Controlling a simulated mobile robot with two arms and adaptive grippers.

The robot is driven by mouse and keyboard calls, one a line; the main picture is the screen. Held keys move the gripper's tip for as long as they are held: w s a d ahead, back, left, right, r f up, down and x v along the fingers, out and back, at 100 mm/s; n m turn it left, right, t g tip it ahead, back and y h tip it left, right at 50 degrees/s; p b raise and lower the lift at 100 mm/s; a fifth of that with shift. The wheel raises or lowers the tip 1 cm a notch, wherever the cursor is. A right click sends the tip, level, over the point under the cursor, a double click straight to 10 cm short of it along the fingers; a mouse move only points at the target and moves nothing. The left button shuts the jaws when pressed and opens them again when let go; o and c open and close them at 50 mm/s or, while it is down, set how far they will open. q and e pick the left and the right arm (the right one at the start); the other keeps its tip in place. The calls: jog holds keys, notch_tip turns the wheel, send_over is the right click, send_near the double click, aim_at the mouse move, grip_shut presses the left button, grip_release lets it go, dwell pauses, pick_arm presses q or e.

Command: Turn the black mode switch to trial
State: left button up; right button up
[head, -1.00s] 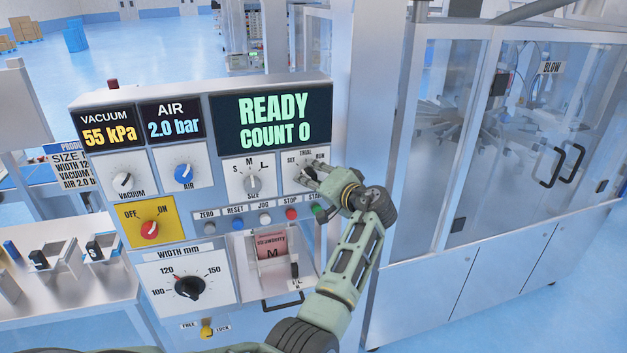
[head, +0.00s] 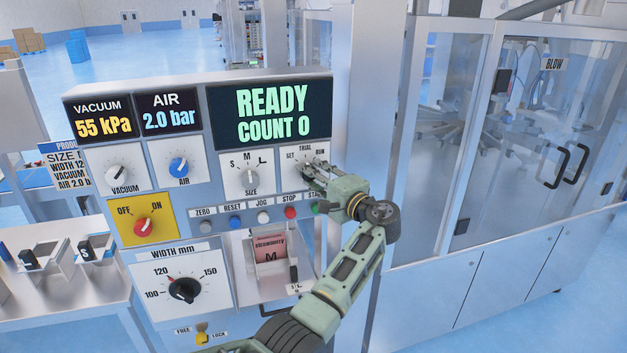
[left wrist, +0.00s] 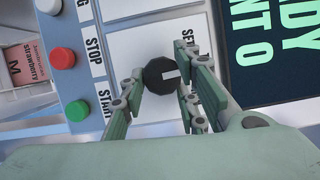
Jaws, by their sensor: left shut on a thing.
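The black mode switch (left wrist: 160,77) is a round knob with a white mark, seen in the left wrist view. My right gripper is in neither view.
The display (head: 271,113) above reads READY, COUNT 0. The size knob (head: 252,178) is just left of the mode plate. Red (head: 290,212) and green (head: 316,208) buttons sit close below my gripper. A pouch (head: 270,248) marked strawberry is lower down. The glass-doored machine (head: 500,150) stands right.

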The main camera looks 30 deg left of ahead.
pick_arm(q)
jog(key=shift+s+f+m, duration=0.15)
jog(key=shift+f+m, duration=0.35)
jog(key=shift+f, duration=0.1)
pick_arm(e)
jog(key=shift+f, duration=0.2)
pick_arm(q)
jog(key=o, duration=1)
jog(key=shift+r, duration=0.1)
jog(key=shift+o, duration=0.2)
jog(key=shift+r, duration=0.2)
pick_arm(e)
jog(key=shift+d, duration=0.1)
pick_arm(q)
jog(key=v, duration=1.2)
jog(key=shift+f, duration=0.15)
